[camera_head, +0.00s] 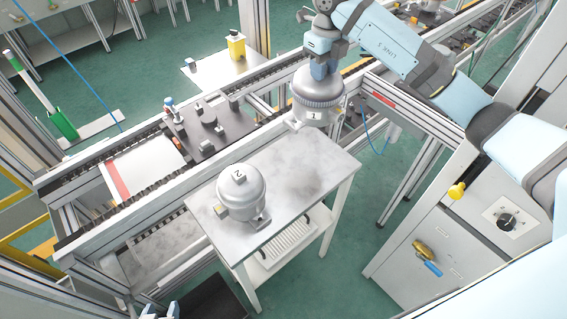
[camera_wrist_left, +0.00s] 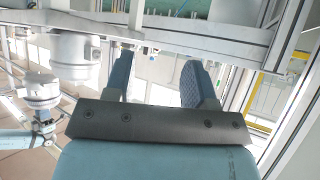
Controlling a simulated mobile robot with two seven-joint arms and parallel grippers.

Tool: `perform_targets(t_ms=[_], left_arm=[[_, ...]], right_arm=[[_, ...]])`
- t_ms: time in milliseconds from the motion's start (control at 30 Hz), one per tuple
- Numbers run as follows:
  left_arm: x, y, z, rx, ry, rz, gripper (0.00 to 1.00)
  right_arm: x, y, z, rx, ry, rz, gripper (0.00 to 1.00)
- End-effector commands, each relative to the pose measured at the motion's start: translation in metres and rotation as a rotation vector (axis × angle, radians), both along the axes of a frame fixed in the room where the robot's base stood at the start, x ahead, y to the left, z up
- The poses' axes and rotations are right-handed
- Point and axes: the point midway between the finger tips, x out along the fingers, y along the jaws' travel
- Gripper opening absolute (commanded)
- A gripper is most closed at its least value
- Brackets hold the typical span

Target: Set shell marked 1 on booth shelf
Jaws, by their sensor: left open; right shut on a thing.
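The shell marked 1 (camera_head: 316,108) is a grey metal dome with a wide collar. My right gripper (camera_head: 322,68) is shut on its top and holds it upright at the back edge of the grey-topped table (camera_head: 310,160); I cannot tell whether it touches the top. The shell marked 2 (camera_head: 241,190) stands on the same table, nearer the front left. My left gripper (camera_head: 160,310) is mostly cut off at the bottom edge. In the left wrist view its two blue fingers (camera_wrist_left: 158,82) are apart and empty. I cannot identify the booth shelf for certain.
A conveyor (camera_head: 120,150) with a dark fixture plate (camera_head: 208,130) runs behind the table. A grey cabinet (camera_head: 430,250) with a yellow knob stands at the right. The table's middle and right part is bare. A lower shelf (camera_head: 280,245) is under its top.

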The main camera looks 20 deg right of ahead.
Motion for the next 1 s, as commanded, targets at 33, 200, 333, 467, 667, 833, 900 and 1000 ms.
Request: perform_targets(t_ms=[33,200,333,467,667,833,900,1000], left_arm=[[-0.001,0.000,-0.003,0.002,0.001,-0.001,0.50],[-0.005,0.000,-0.017,0.016,-0.006,-0.022,0.50],[-0.007,0.001,-0.036,0.020,-0.003,-0.033,0.50],[-0.006,-0.002,-0.054,0.016,0.001,-0.038,0.50],[0.000,-0.009,-0.069,0.006,0.001,-0.049,0.50],[0.002,-0.012,-0.069,0.001,-0.006,-0.053,0.50],[0.002,-0.012,-0.071,0.001,-0.009,-0.053,0.50],[0.002,-0.012,-0.078,0.001,-0.012,-0.052,0.50]], right_arm=[[0.000,0.001,-0.007,0.001,0.001,0.001,0.00],[-0.001,0.001,-0.050,0.001,0.003,-0.001,0.00],[-0.001,0.001,-0.083,0.001,0.003,0.000,0.00],[-0.001,0.001,-0.116,0.002,0.001,-0.001,0.00],[-0.001,0.001,-0.149,0.002,0.000,0.000,0.00],[0.000,0.000,-0.157,0.000,-0.001,0.000,0.00],[-0.001,0.000,-0.162,0.001,-0.001,0.000,0.00],[-0.001,0.000,-0.177,0.002,0.002,0.000,0.00]])
